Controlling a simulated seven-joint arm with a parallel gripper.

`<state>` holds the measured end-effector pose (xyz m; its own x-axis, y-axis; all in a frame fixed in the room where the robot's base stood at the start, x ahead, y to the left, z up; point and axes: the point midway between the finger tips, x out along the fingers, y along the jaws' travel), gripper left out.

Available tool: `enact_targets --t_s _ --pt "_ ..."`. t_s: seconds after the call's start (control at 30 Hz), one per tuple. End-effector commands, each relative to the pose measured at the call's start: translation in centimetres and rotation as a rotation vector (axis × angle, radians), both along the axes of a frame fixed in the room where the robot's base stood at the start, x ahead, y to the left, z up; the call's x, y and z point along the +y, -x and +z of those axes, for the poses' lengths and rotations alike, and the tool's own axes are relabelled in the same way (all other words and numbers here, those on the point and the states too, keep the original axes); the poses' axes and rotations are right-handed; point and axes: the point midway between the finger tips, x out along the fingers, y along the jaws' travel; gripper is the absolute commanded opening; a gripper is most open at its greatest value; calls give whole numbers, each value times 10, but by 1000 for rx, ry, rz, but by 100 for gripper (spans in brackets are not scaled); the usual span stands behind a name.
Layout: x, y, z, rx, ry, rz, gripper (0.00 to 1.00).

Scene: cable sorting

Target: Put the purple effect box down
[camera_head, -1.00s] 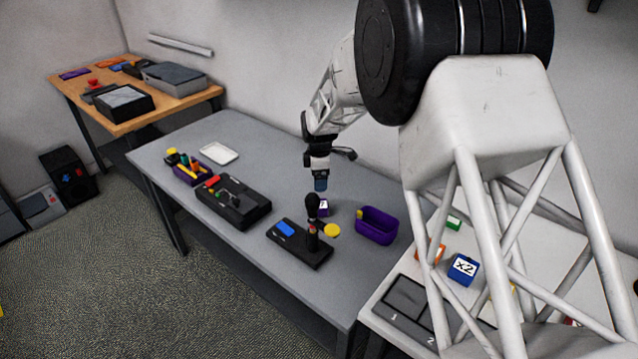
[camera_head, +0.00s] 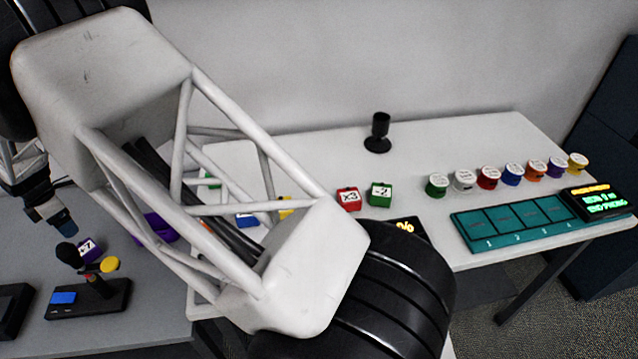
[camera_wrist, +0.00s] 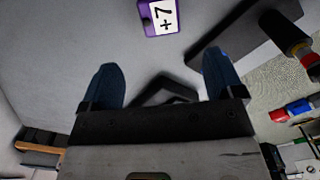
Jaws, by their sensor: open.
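The purple effect box (camera_head: 88,247), with a white "+7" label, sits on the grey table, right behind the black joystick unit. In the wrist view the box (camera_wrist: 158,18) is at the top edge, partly cut off, its label upside down. My gripper (camera_head: 62,224) is a little above and to the left of the box in the head view. In the wrist view its two blue fingertips (camera_wrist: 160,80) are wide apart with nothing between them. The box lies beyond the fingertips, apart from them.
The joystick unit (camera_head: 90,300) with a yellow knob stands close to the box. A purple bin (camera_head: 157,229) is to its right, partly behind my arm. On the white table are red (camera_head: 348,199) and green (camera_head: 380,195) boxes, several colored spools and a teal four-slot tray (camera_head: 505,246).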

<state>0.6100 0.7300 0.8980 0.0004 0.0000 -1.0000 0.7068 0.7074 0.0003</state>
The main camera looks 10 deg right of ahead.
Motion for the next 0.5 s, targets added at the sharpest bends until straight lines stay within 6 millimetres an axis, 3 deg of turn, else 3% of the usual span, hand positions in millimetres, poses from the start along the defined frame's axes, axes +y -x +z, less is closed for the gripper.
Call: enact_targets --t_s 0.27,0.37,0.5 --pt "-22 -9 17 -4 -6 -54 87" --pt "-43 -16 32 -8 -9 -109 87" --pt "-87 -29 63 -16 -19 -219 87"
